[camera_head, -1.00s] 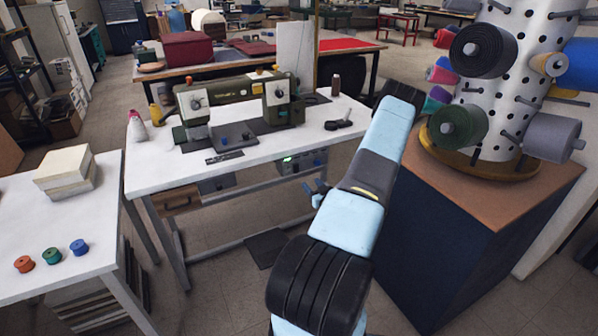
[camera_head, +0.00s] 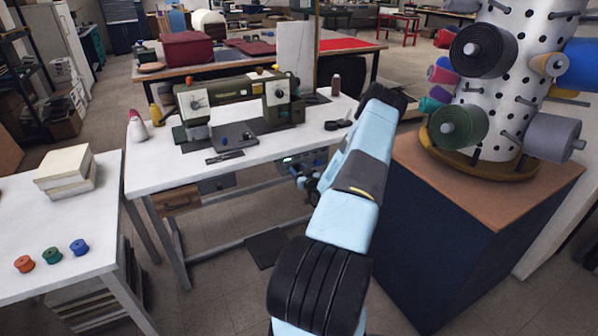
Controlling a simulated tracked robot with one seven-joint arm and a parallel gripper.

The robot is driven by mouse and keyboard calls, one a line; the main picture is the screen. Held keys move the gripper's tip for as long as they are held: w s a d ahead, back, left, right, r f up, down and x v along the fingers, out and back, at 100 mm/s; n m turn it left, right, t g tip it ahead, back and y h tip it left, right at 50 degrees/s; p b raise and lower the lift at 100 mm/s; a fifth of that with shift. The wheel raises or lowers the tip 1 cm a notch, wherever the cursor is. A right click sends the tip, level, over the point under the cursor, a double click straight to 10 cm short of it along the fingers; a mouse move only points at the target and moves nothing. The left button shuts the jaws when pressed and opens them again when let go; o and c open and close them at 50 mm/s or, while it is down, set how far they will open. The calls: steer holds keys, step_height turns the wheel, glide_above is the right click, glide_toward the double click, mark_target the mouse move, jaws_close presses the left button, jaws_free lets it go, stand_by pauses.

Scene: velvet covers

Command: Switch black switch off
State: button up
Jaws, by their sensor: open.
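The control box (camera_head: 285,160) with a small green light hangs under the front edge of the white sewing table (camera_head: 160,176). I cannot make out a black switch on it; my arm and gripper cover its right part. My gripper (camera_head: 299,172) shows small and partly hidden at the left side of my light-blue arm. Its blue and dark parts are open, just in front of the box's lower right. I cannot tell whether it touches the box.
A green sewing machine (camera_head: 235,100) stands on the table. A navy cabinet (camera_head: 440,235) with a spool tower (camera_head: 490,110) stands close to my arm on the right. A side table (camera_head: 40,215) with spools stands left. A foot pedal (camera_head: 268,248) lies on the floor.

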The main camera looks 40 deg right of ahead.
jaws_close()
steer(key=shift+s+f+t+h, duration=0.1)
steer(key=shift+f+t+h, duration=0.25)
steer(key=shift+t, duration=0.95)
jaws_free()
steer(key=v, duration=1.4)
steer(key=shift+d, duration=0.1)
